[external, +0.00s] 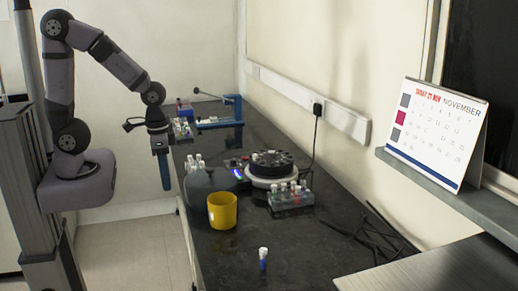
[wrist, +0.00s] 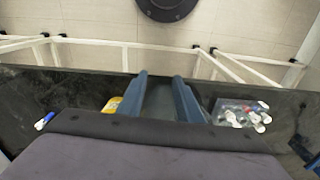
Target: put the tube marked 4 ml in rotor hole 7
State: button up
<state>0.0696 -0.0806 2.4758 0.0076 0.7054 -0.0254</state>
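My gripper (external: 165,172) hangs fingers-down just off the left edge of the bench. In the wrist view its two blue fingers (wrist: 160,85) stand apart with nothing between them. The black rotor (external: 271,160) sits on a pale round base at mid-bench; its hole numbers are too small to read. A clear rack (external: 290,199) with several capped tubes stands in front of it. A single tube (external: 263,257) with a white cap and blue lower part is near the front of the bench. No volume marks are legible, so I cannot tell which tube is 4 ml.
A yellow cup (external: 222,211) stands left of the clear rack. More tubes (external: 196,161) are left of the rotor, and others (external: 181,128) are further back by a blue frame (external: 220,121). Dark cables (external: 365,232) lie at right. The bench front is mostly clear.

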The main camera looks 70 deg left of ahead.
jog(key=s, duration=0.1)
jog(key=s+a, duration=0.1)
jog(key=s, duration=0.1)
jog(key=shift+a+f+n, duration=0.25)
jog(key=shift+f+n, duration=0.05)
jog(key=shift+o, duration=0.6)
jog(key=shift+s, duration=0.15)
